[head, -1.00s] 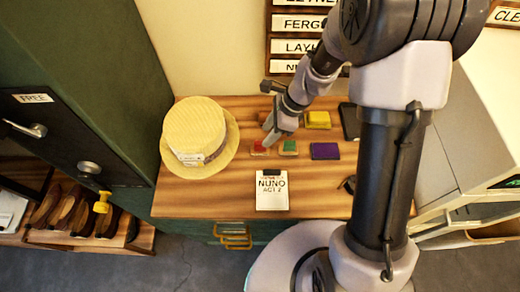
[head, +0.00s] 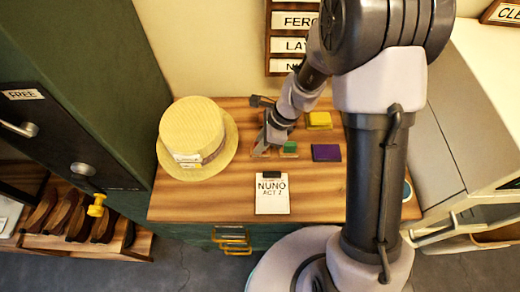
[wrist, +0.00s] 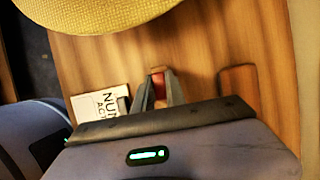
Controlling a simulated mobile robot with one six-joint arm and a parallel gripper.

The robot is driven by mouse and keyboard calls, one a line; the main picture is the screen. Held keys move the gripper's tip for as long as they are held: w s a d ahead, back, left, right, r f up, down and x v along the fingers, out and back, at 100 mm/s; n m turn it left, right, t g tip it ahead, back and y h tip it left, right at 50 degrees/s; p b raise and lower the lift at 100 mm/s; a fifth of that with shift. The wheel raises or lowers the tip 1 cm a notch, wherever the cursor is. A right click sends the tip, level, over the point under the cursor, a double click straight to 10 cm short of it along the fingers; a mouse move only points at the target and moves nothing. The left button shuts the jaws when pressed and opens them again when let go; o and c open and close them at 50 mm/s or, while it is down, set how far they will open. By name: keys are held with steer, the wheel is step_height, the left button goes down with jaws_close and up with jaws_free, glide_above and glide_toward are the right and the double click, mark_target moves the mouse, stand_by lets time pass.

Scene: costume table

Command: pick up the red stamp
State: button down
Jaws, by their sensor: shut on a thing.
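The red stamp (wrist: 158,86) shows in the wrist view between the two fingers of my gripper (wrist: 157,98), which is shut on it. A tan part shows at the stamp's far end. In the head view my gripper (head: 261,150) points down at the wooden table, just left of a green-topped block (head: 290,147). The stamp is mostly hidden there by the fingers. I cannot tell whether it still touches the table.
A straw hat (head: 192,125) stands at the table's left. A yellow pad (head: 319,120) and a purple pad (head: 326,153) lie to the right. A white card reading NUNO (head: 271,197) lies at the front. Bare wood (head: 185,205) is at the front left.

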steer(key=shift+r, duration=0.15)
steer(key=shift+r+p, duration=0.3)
steer(key=shift+r, duration=0.1)
steer(key=r, duration=0.1)
steer(key=r+p, duration=0.1)
steer(key=shift+s+d+r, duration=0.2)
steer(key=shift+s+r, duration=0.15)
steer(key=s+d, duration=0.1)
steer(key=s, duration=0.3)
steer(key=s+d+b, duration=0.1)
steer(key=s+d, duration=0.1)
steer(key=s, duration=0.2)
steer(key=s+d, duration=0.2)
steer(key=s, duration=0.1)
steer(key=shift+s+d+r+b, duration=0.25)
steer(key=shift+s+b, duration=0.05)
steer(key=shift+s, duration=0.1)
steer(key=shift+s+d+r+b, duration=0.2)
steer(key=shift+s+b, duration=0.3)
steer(key=shift+b, duration=0.2)
steer(key=shift+s+d+r+b, duration=0.2)
steer(key=shift+s+b, duration=0.3)
steer(key=shift+b, duration=0.2)
